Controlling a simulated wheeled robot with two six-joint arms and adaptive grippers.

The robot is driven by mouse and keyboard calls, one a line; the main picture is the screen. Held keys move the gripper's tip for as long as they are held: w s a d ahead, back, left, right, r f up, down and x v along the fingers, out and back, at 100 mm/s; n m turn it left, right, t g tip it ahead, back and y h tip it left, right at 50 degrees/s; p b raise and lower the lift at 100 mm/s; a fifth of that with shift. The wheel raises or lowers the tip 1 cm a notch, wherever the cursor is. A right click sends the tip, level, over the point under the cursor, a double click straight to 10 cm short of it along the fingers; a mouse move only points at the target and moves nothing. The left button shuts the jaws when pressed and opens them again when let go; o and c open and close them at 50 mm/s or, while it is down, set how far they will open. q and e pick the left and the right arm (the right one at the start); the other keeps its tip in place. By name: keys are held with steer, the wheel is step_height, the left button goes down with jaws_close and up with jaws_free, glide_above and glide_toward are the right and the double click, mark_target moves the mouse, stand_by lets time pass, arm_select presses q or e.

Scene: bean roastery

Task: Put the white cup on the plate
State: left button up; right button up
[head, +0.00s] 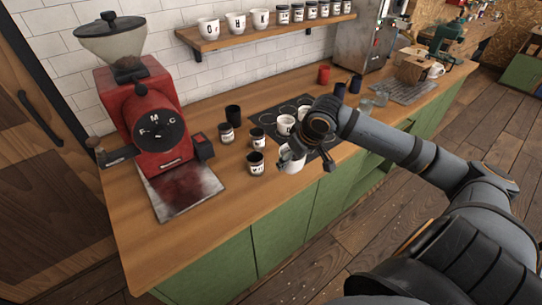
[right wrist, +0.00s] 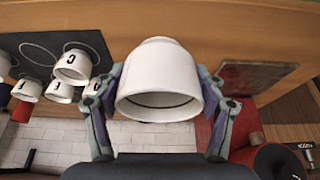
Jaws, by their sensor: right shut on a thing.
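A white cup (head: 293,161) is in my right gripper (head: 292,150), just above or at the front part of the counter; I cannot tell whether it touches the wood. In the right wrist view the white cup (right wrist: 158,85) sits between the two fingers, its opening facing the camera. A black board with ring outlines (head: 267,120) lies behind the gripper, partly hidden by it; it also shows in the right wrist view (right wrist: 38,50). White cups (head: 285,125) stand on it. I cannot make out a separate plate. My left gripper is not in view.
Dark jars with white labels (head: 256,163) stand left of the held cup. A red grinder (head: 150,125) with a metal tray (head: 185,191) fills the counter's left end. Front left counter (head: 225,205) is clear.

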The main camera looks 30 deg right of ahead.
steer(key=w+d+f, duration=0.2)
steer(key=w+f, duration=0.1)
steer(key=w+d+f+p, duration=0.1)
steer(key=w+d+f, duration=0.1)
steer(key=w+f, duration=0.1)
steer(key=w+d+f, duration=0.2)
steer(key=w+f, duration=0.1)
steer(key=w, duration=0.1)
steer(key=shift+w+d+p, duration=0.1)
steer(key=shift+w+p, duration=0.15)
steer(key=shift+p, duration=0.1)
steer(key=f+p, duration=0.1)
steer(key=f, duration=0.2)
steer(key=shift+w+f, duration=0.2)
steer(key=shift+d+f, duration=0.1)
steer(key=shift+f, duration=0.1)
steer(key=o, duration=1.3)
steer(key=shift+o, duration=0.2)
